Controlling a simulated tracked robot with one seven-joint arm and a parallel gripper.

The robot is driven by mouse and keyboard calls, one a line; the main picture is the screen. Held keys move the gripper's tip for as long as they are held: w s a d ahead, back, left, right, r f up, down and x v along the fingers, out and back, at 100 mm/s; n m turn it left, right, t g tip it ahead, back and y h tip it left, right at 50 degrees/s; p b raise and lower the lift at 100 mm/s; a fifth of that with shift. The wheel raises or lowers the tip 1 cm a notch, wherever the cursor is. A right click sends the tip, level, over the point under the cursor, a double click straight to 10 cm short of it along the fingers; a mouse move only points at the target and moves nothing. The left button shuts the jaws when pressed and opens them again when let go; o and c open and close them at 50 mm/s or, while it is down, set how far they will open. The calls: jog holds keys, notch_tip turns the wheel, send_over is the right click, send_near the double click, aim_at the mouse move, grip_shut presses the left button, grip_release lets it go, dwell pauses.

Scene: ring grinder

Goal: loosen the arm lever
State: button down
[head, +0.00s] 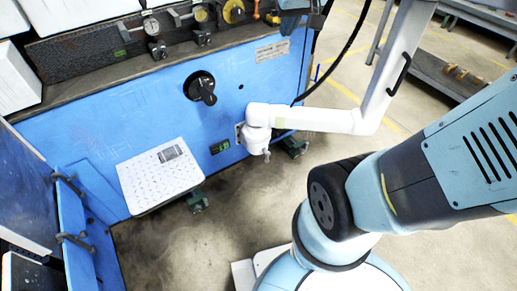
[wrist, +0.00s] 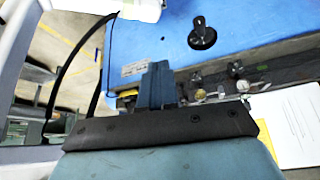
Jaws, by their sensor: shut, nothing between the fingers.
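The arm lever (head: 267,156) appears as a small grey piece under the white pivot joint (head: 258,118), in the head view; its exact shape is too small to tell. The joint sits on the blue machine's front at its right corner and carries a white support arm (head: 325,119). Part of the white arm also shows at the top of the wrist view (wrist: 140,8), where I cannot make out the lever. My gripper (wrist: 160,68) shows in the wrist view with its blue-grey fingers together and empty. It is over the machine's upper edge, apart from the lever.
The blue machine (head: 160,110) has a black knob (head: 202,88) and gauges along its top ledge. A black cable (head: 335,65) hangs near the white arm. Bare floor (head: 200,245) lies in front.

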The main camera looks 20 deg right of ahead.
jog(key=w+a+f+n, duration=0.1)
jog(key=w+a+f, duration=0.1)
jog(key=w+f, duration=0.6)
jog(key=w+a+f, duration=0.1)
jog(key=w+f, duration=0.5)
jog(key=w, duration=0.4)
jog(key=s+a+f+x, duration=0.1)
jog(key=x, duration=2)
notch_tip(320, 180, down, 22)
jog(key=s+n+h, duration=0.1)
jog(key=h, duration=0.1)
jog(key=s+d+f, duration=0.1)
jog(key=s+f, duration=0.4)
jog(key=f, duration=0.5)
jog(key=s+d+f+n+t+h, duration=0.1)
jog(key=s+f, duration=0.4)
jog(key=f, duration=0.4)
jog(key=shift+f+n, duration=0.3)
jog(key=shift+f, duration=0.1)
jog(key=shift+d, duration=0.1)
